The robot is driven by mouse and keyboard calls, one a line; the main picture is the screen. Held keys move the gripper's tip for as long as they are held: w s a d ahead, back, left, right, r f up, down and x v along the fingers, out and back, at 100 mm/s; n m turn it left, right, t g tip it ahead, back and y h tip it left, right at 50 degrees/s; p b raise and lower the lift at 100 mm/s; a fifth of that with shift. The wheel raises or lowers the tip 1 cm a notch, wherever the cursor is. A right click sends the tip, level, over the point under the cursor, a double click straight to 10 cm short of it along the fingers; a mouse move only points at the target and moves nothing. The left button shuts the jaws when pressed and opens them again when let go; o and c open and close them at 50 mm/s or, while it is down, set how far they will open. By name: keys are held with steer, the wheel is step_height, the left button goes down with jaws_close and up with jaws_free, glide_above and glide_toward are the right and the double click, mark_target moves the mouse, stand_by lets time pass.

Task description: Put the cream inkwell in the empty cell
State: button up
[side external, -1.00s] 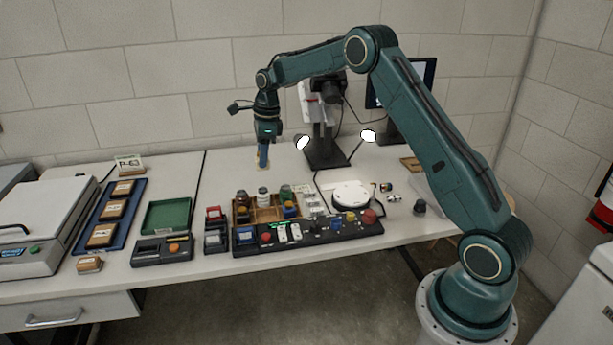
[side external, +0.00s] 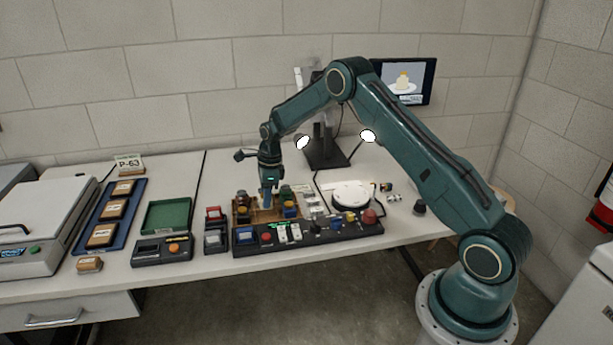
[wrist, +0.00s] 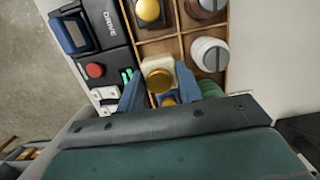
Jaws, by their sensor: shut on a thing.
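The cream inkwell (wrist: 158,73), squarish with a gold cap, is between my gripper's two blue fingers (wrist: 159,88) in the wrist view. My gripper (side external: 267,200) is shut on it, over the middle of the wooden divided tray (side external: 250,219). In the side view the inkwell is too small and covered to make out. The tray's dividers (wrist: 179,25) show in the wrist view, with a bare-floored cell (wrist: 160,47) just above the inkwell in the picture. I cannot tell whether the inkwell touches the tray floor.
A white-capped jar (wrist: 210,53), a green one (wrist: 208,88), a dark one (wrist: 205,5) and a gold-capped one (wrist: 148,12) stand in neighbouring cells. The black control panel (side external: 310,231) lies along the tray's front.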

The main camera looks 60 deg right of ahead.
steer(key=shift+f, duration=2.1)
steer(key=shift+f, duration=0.1)
steer(key=o, duration=0.8)
steer(key=shift+c, duration=0.2)
steer(key=r, duration=0.7)
steer(key=s+d+r, duration=0.1)
steer(key=r, duration=0.3)
steer(key=shift+s+d+r, duration=0.1)
steer(key=shift+r, duration=0.45)
